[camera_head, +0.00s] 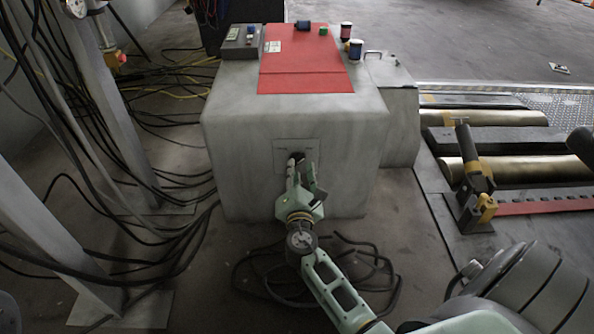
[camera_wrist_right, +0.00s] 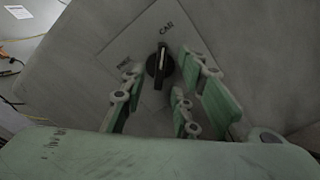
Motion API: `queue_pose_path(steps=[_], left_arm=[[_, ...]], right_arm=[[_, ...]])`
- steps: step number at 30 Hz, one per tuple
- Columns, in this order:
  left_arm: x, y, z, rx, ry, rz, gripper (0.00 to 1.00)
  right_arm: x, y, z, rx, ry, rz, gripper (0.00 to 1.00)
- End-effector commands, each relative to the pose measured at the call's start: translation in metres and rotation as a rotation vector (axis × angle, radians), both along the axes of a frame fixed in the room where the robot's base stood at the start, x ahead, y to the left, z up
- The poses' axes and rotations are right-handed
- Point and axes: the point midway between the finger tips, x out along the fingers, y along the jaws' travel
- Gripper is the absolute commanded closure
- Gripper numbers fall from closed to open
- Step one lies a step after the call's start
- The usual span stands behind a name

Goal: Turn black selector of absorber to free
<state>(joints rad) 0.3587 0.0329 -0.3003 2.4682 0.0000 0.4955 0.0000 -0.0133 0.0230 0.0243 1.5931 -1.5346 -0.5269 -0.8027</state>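The absorber (camera_head: 225,135) is a large grey box with a red panel on top. On its front is a pale plate (camera_head: 281,146) with the black selector (camera_head: 297,156). In the right wrist view the selector (camera_wrist_right: 160,66) is a black knob with a white line, pointing up towards the CAR label (camera_wrist_right: 166,28). The FREE label (camera_wrist_right: 123,61) is to the left of the knob. My right gripper (camera_head: 302,172) is in front of the plate. Its fingers (camera_wrist_right: 168,80) are spread around the knob, open; contact cannot be told. My left gripper is not in view.
Rollers (camera_head: 520,169) and a yellow-black clamp (camera_head: 471,165) are at the right. Black cables (camera_head: 120,130) crowd the left, beside a grey post.

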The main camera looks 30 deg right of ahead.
Motion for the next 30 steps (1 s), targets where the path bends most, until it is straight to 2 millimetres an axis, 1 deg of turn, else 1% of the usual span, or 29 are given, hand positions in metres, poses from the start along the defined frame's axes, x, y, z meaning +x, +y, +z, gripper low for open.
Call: queue_pose_path(steps=[1, 6, 14, 17, 24, 30], left_arm=[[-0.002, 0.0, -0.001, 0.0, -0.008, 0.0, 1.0], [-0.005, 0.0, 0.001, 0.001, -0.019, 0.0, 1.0], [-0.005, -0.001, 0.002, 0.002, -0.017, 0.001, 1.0], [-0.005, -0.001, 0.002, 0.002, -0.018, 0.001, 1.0], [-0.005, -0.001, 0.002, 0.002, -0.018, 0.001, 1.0], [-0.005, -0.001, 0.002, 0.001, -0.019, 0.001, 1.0]], right_arm=[[0.006, -0.004, -0.001, 0.001, -0.002, 0.0, 0.72], [0.017, -0.01, -0.001, 0.0, 0.0, 0.0, 0.72], [0.018, -0.011, -0.001, 0.002, 0.001, 0.001, 0.72], [0.018, -0.011, -0.001, 0.002, 0.001, 0.001, 0.79], [0.018, -0.011, -0.001, 0.002, 0.001, 0.001, 1.0], [0.018, -0.011, -0.001, 0.002, 0.001, 0.001, 1.0]])
